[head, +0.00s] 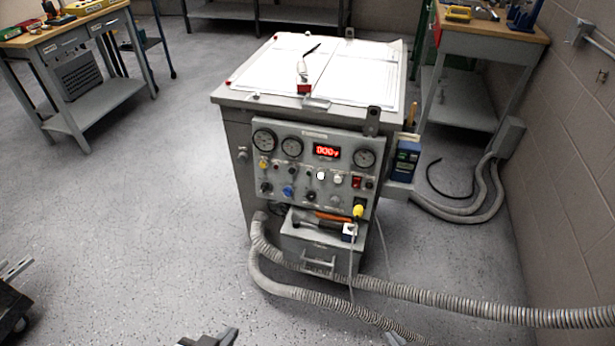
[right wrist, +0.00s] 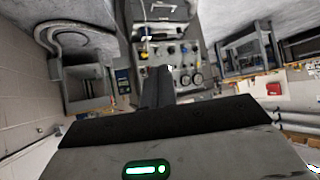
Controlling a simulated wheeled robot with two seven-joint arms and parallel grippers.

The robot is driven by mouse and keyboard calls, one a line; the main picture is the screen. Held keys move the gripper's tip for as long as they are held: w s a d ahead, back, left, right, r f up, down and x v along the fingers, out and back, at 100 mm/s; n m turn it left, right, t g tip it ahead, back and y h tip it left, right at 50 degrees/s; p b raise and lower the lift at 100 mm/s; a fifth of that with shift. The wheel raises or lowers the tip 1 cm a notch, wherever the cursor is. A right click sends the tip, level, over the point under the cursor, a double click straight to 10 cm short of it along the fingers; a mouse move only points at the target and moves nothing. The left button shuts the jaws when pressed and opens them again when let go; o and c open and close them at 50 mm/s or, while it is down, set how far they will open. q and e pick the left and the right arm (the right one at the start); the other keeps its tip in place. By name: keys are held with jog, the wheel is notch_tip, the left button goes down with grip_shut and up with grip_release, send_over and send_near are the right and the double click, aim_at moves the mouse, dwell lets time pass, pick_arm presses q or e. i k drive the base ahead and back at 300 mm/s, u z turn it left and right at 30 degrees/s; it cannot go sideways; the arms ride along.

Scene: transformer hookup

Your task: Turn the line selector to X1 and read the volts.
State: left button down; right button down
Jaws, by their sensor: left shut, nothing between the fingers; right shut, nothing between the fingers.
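The grey transformer cabinet (head: 232,115) stands mid-floor with a control panel (head: 256,170) on its front. A red digital display (head: 326,151) seems to read 000 V. Three round dial gauges surround it. Below are several small knobs, including a blue knob (head: 288,191) and a white one (head: 320,176). Their labels are too small to read, so I cannot tell which is the line selector. My left gripper (head: 226,336) shows at the bottom edge, shut, apart from the panel.
Papers and a pen lie on the cabinet top. Ribbed conduits (head: 450,298) run across the floor at right. A blue meter (head: 406,160) hangs on the cabinet's right side.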

aim_at(287, 191)
jog(key=u, duration=0.55)
jog(key=k, duration=1.3)
jog(key=u, duration=1.15)
jog(key=i, duration=0.8)
jog(key=z, duration=0.5)
jog(key=i, duration=0.55)
jog(key=z, duration=0.65)
